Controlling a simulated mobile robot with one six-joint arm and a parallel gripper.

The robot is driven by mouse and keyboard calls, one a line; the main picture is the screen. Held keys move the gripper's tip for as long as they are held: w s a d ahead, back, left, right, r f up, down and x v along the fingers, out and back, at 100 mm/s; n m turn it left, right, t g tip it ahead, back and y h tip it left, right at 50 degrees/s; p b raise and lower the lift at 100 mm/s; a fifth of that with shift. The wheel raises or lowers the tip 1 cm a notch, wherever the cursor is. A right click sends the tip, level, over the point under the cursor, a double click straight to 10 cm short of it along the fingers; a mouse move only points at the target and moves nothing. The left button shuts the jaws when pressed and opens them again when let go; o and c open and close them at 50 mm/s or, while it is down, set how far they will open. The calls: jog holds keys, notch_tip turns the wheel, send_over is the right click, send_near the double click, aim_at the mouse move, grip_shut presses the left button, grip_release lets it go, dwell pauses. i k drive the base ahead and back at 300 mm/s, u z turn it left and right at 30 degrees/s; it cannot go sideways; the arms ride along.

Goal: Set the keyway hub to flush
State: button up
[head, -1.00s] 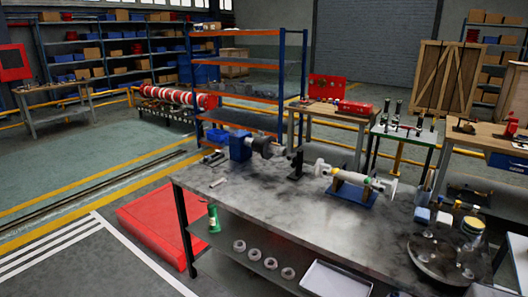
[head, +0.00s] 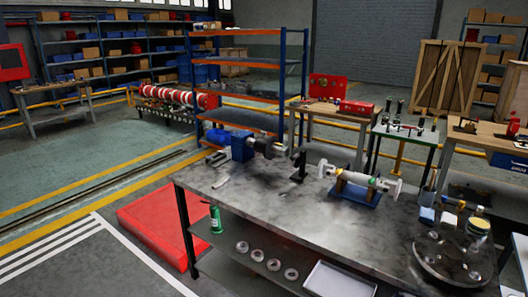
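A blue machine block (head: 241,146) stands at the back left of the grey workbench (head: 290,205). A dark and grey round part (head: 268,149) sticks out from its right side and may be the keyway hub. It is too small and blurred to tell whether its face is flush. A black upright bracket (head: 298,165) stands just right of it, apart from the block. A pale flanged shaft with a green band (head: 360,180) lies on a blue cradle (head: 356,193) further right. My gripper is not in view.
A round dark plate with small items (head: 448,255) sits at the bench's right end. Several rings, a green bottle (head: 215,219) and a white tray (head: 336,281) are on the lower shelf. A red platform (head: 155,232) lies left of the bench. The bench's middle front is clear.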

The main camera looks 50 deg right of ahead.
aim_at(262, 145)
jog(key=u, duration=0.05)
jog(key=i, duration=1)
jog(key=z, duration=0.05)
